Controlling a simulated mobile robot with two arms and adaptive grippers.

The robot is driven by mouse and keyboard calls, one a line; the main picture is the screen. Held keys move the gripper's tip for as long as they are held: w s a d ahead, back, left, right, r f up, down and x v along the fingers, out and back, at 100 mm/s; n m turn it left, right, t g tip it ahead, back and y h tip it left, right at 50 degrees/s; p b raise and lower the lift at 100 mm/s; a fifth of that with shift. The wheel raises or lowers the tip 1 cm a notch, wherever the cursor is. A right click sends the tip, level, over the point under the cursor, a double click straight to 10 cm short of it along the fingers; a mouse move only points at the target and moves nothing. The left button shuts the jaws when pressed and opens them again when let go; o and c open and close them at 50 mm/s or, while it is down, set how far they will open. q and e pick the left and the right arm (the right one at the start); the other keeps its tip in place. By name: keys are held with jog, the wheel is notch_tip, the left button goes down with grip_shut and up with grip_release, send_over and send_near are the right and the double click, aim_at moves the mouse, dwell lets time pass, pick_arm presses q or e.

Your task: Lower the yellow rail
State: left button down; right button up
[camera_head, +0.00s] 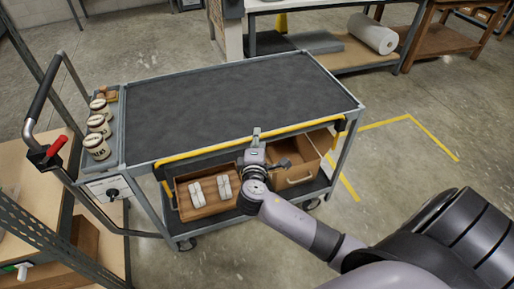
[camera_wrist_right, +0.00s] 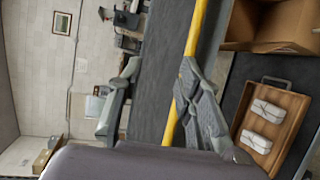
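The yellow rail (camera_head: 207,150) runs along the near long edge of the grey cart (camera_head: 245,90), about level with its dark top. Its ends bend down at the cart's corners. My right gripper (camera_head: 256,138) is at the middle of the rail, fingers pointing toward the cart. In the right wrist view its two fingers (camera_wrist_right: 158,85) stand wide apart with nothing clamped between them. There the yellow rail (camera_wrist_right: 197,28) passes close by one finger, which partly covers it. I cannot tell whether they touch. My left gripper is in neither view.
Below the rail, a wooden tray (camera_head: 207,207) with white bundles and an open cardboard box (camera_head: 308,160) sit on the lower shelf. Several lidded jars (camera_head: 97,146) stand at the cart's left end, beside the push handle (camera_head: 41,95). Floor right of the cart is clear.

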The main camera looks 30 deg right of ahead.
jog(key=shift+v, duration=2.1)
jog(key=s+a+f+g+y, duration=0.15)
jog(key=s+f, duration=0.25)
jog(key=f, duration=0.8)
jog(key=s+f+m+g+y, duration=0.1)
jog(key=s+f+g+y, duration=0.3)
jog(key=f, duration=0.7)
jog(key=s+a+f+g+y, duration=0.1)
jog(key=s+f, duration=0.4)
jog(key=f, duration=0.7)
jog(key=s+a+f+m+g+y, duration=0.1)
jog(key=s+f, duration=0.4)
jog(key=s, duration=0.5)
jog(key=s+a+f+m+g+y, duration=0.1)
jog(key=s+f+m, duration=0.3)
jog(key=s, duration=0.6)
jog(key=s+a+f+m+g+y, duration=0.1)
jog(key=s+a+f+m+g, duration=0.1)
jog(key=s+f, duration=0.5)
jog(key=s+m+g, duration=0.1)
jog(key=s, duration=0.2)
jog(key=shift+a, duration=0.3)
